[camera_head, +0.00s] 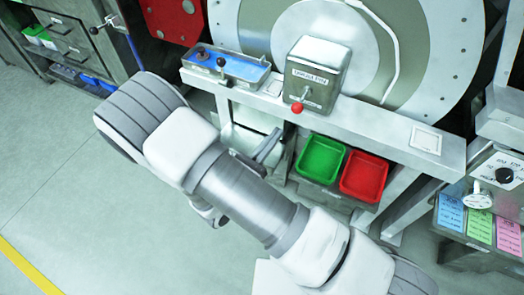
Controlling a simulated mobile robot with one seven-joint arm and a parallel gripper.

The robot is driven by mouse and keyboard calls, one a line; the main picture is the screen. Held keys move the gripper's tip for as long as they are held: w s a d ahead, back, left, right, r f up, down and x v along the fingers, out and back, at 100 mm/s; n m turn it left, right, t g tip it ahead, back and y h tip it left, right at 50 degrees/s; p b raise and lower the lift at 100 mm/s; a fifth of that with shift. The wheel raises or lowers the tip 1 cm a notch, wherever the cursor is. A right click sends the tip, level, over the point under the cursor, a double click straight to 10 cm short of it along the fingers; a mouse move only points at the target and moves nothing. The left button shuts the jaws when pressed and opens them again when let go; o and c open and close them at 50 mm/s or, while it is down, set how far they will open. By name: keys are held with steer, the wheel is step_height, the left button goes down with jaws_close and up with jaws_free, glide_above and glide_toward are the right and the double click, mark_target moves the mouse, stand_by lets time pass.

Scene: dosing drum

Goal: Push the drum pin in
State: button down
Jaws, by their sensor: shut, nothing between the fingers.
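The large round drum (272,30) stands at the top, with a pale centre and a grey ring. A grey box (325,72) with a label stands in front of it on a pale ledge. A short rod with a red ball knob (297,108) sticks out of the box's front. I cannot tell whether this is the drum pin, and no other pin shows clearly. My gripper (272,143) is partly hidden behind my arm, below the ledge and left of the green bin. It looks shut and empty, apart from the knob.
A panel with a black dial (504,174) is at right. Drawers (70,35) stand upper left. The floor at left is clear.

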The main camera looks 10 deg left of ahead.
mark_target(293, 110)
steer(key=x, duration=0.6)
steer(key=shift+b, duration=0.4)
steer(key=shift+w+d, duration=0.2)
steer(key=shift+w, duration=0.45)
steer(key=shift+w+d, duration=0.25)
steer(key=shift+w, duration=0.35)
steer(key=shift+w+d, duration=0.2)
steer(key=shift+w, duration=0.45)
